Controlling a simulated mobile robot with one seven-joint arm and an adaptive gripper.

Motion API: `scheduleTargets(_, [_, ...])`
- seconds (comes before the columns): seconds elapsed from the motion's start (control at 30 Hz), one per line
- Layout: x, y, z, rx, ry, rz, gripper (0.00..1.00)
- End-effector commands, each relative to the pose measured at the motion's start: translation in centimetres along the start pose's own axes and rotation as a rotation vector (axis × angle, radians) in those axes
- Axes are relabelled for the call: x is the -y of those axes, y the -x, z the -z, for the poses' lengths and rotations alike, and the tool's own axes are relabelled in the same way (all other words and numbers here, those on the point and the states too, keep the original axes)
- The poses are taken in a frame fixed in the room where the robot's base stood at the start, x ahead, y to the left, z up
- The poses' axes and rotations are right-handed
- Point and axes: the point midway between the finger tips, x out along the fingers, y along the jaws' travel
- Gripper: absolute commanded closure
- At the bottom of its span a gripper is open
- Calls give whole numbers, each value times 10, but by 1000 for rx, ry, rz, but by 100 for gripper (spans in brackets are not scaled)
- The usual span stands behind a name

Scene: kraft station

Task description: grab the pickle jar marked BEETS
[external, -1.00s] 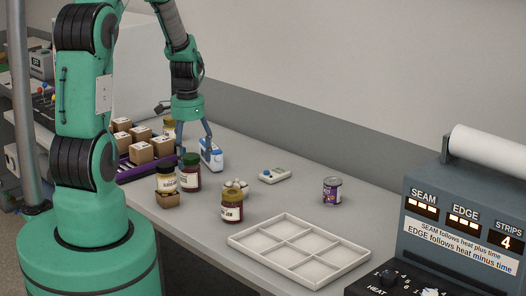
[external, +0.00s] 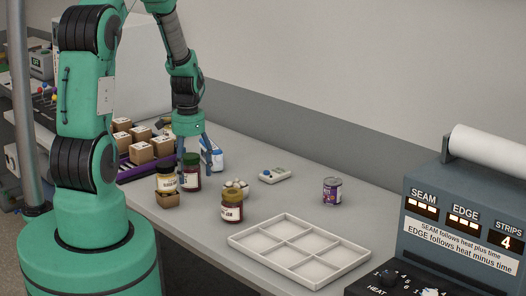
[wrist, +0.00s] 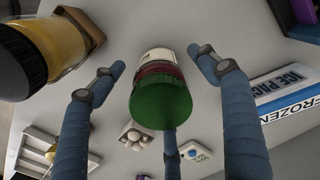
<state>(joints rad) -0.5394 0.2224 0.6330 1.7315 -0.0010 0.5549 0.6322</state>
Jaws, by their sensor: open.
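A jar with a dark green lid and dark red contents (external: 190,173) stands on the bench; its label is too small to read as BEETS. In the wrist view the same jar (wrist: 160,100) lies between my spread blue fingers, lid toward the camera. My gripper (external: 194,160) is open, fingers around the jar's upper part with visible gaps at the sides in the wrist view. A jar with a black lid (external: 166,183) stands on a small cardboard block just left. A jar with a yellowish lid and dark red contents (external: 232,209) stands in front, its label unclear.
A blue-and-white ice pack box (external: 217,159) stands close right of my gripper. Cardboard boxes (external: 140,153) sit at left. A pile of pale round items (external: 236,186), a handheld device (external: 275,175), a purple can (external: 332,190) and an empty divided tray (external: 300,250) lie to the right.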

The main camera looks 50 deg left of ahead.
Motion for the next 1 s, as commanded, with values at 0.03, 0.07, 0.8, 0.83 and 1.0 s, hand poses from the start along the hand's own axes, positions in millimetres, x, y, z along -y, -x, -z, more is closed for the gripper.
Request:
scheduleTargets(0.03, [0, 0, 0, 0, 0, 0, 26])
scheduleTargets(0.07, [0, 0, 0, 0, 0, 0, 32])
scheduleTargets(0.8, [0, 9, 1, -2, 0, 1, 92])
scheduleTargets(0.83, [1, 12, 1, -2, 0, 1, 92])
scheduleTargets(1.0, [1, 32, 1, -3, 0, 2, 92])
